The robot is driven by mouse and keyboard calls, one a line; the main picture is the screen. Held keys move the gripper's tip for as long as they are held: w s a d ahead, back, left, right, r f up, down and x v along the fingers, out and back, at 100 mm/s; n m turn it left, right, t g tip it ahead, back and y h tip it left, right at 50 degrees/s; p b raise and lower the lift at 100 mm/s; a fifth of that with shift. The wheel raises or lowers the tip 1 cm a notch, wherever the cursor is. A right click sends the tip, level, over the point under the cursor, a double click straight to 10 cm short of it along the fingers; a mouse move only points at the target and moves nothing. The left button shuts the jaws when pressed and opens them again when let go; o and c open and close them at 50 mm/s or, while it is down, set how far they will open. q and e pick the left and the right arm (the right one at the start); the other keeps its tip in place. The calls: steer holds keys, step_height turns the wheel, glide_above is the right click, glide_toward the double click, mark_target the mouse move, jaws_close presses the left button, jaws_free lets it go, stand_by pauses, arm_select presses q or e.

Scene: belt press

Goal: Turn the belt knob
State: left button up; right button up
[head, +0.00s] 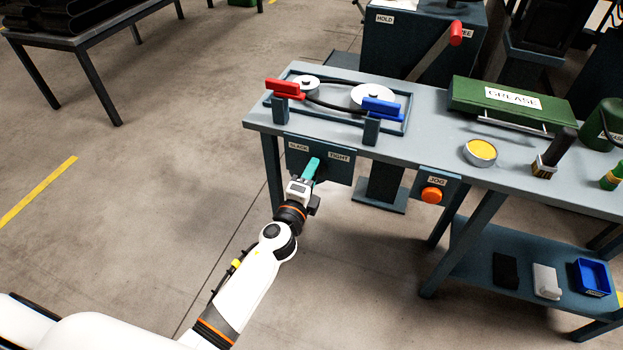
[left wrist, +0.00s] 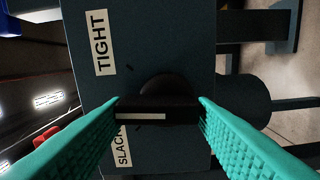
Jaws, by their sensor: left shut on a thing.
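The belt knob (left wrist: 157,112) is a black knob with a bar grip and a white pointer line, on a dark blue-grey panel (left wrist: 140,40) labelled SLACK and TIGHT. My left gripper (left wrist: 158,112) has its two teal fingers at the two ends of the knob's bar, shut on it. In the left wrist view the white line runs across the picture, closer to the SLACK label than to TIGHT. In the head view my left gripper (head: 312,168) is at the panel (head: 335,168) under the bench edge and hides the knob. My right gripper is not in view.
Above the panel, the bench (head: 430,148) carries a belt on two pulleys (head: 372,95), with a red handle (head: 285,88) and a blue handle (head: 382,106). An orange JOG button (head: 431,195) is to the right.

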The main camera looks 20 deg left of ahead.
arm_select(q)
steer(key=shift+w+a+n+p, duration=0.1)
steer(key=shift+a+n+p, duration=0.1)
steer(key=shift+n, duration=2.3)
steer(key=shift+a+n+p, duration=0.1)
steer(key=shift+n+p, duration=0.05)
steer(key=shift+n, duration=2.35)
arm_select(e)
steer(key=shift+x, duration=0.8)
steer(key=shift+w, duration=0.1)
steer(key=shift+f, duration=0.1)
arm_select(q)
steer(key=o, duration=0.9)
steer(key=shift+f, duration=0.15)
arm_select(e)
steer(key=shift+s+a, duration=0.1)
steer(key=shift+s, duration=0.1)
